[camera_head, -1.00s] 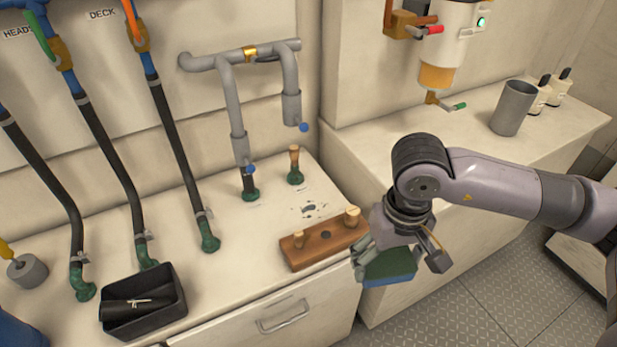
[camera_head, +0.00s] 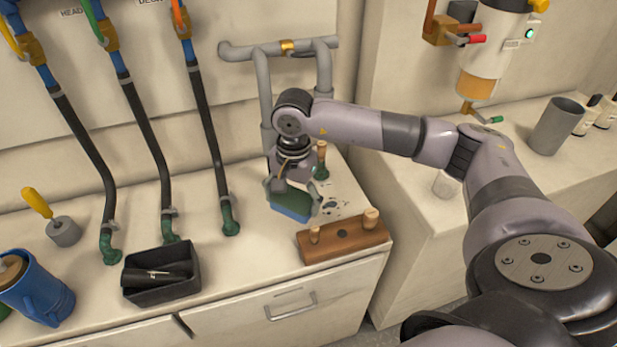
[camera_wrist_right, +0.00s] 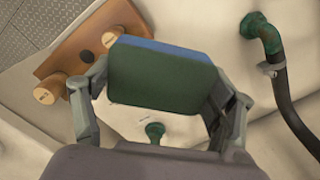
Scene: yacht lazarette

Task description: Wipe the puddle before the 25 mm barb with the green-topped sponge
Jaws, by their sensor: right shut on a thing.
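The sponge (camera_head: 289,206), green on top and blue below, is held in my right gripper (camera_head: 292,192) over the counter, left of the wooden plug block. In the right wrist view, the sponge (camera_wrist_right: 155,75) sits between both fingers (camera_wrist_right: 160,100). I cannot tell whether it touches the counter. Small dark wet spots of a puddle (camera_head: 331,205) show right of the sponge; more may be hidden behind it. A green barb (camera_head: 320,172) with a wooden plug stands behind the spots. The other barb under the grey pipe is hidden by my arm. No size label is readable. My left gripper is out of view.
The wooden block (camera_head: 340,243) with plugs lies at the counter's front right. A black tray (camera_head: 160,295) holds a dark roll. Black hoses run down to green fittings (camera_head: 229,215) on the left. A grey cup (camera_head: 556,126) stands on the right counter.

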